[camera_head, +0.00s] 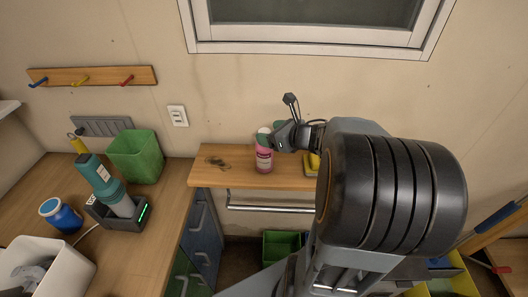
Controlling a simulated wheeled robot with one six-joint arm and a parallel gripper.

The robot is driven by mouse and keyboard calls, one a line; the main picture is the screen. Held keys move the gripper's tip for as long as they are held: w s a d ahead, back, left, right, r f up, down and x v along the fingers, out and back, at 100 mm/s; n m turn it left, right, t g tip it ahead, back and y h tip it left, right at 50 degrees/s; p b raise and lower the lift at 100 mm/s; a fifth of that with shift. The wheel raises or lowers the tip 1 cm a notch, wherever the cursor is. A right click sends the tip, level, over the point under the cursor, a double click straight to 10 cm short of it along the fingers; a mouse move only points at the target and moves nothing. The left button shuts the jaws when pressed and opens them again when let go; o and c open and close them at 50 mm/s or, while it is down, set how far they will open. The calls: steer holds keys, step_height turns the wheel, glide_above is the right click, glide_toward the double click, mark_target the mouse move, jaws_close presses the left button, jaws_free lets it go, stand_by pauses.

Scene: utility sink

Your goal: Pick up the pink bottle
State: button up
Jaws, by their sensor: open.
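The pink bottle (264,160) stands upright on the wooden shelf below the window. It has a pale label and a whitish top. My gripper (278,139) is just to the right of its upper part, with the jaws open. The gripper overlaps the bottle's top edge in this view, and I cannot tell whether they touch. My arm comes in from the right and covers the right part of the shelf.
A green item and a yellow item (314,164) stand partly hidden behind my gripper and arm. A dark stain (216,162) marks the shelf's bare left part. A metal rail (270,208) runs below it. The left counter holds a green bin (137,156), a teal device (101,178) and a blue jar (60,215).

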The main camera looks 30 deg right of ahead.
steer(key=shift+x, duration=1.4)
steer(key=c, duration=1.2)
steer(key=shift+r, duration=0.2)
